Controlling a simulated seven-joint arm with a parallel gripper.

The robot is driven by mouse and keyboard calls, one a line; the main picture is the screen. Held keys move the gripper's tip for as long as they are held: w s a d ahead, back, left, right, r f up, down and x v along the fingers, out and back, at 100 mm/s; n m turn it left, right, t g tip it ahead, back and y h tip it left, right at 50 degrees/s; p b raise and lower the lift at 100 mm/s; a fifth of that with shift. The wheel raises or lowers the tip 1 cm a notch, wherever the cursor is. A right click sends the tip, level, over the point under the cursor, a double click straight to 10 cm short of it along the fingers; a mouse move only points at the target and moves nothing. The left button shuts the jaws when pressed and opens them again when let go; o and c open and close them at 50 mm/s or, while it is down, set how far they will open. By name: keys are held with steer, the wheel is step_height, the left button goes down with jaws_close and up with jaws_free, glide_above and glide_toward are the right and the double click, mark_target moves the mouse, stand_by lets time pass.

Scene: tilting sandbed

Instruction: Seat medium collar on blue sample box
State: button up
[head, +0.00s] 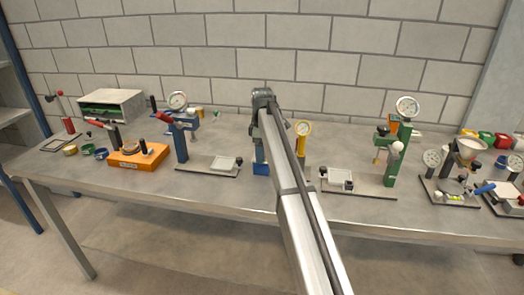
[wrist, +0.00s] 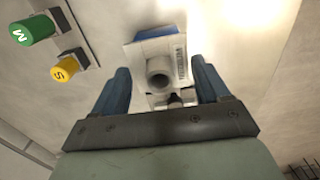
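My gripper (wrist: 160,68) shows in the wrist view with its two blue fingers apart, on either side of a pale grey-white piece (wrist: 160,72). This piece has a round, hollow-looking post and a small printed label. I see no clear contact with the fingers. A blue part (wrist: 154,33) shows at its far edge. A green cylinder marked M (wrist: 33,29) and a yellow one marked S (wrist: 65,70) lie at upper left in the wrist view. I cannot tell which thing is the medium collar.
The bench's front strip is clear.

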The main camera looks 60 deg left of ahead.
steer(key=o, duration=0.4)
steer(key=shift+o, duration=0.2)
step_height(320, 180, up, 14)
stand_by(0.5)
stand_by(0.4)
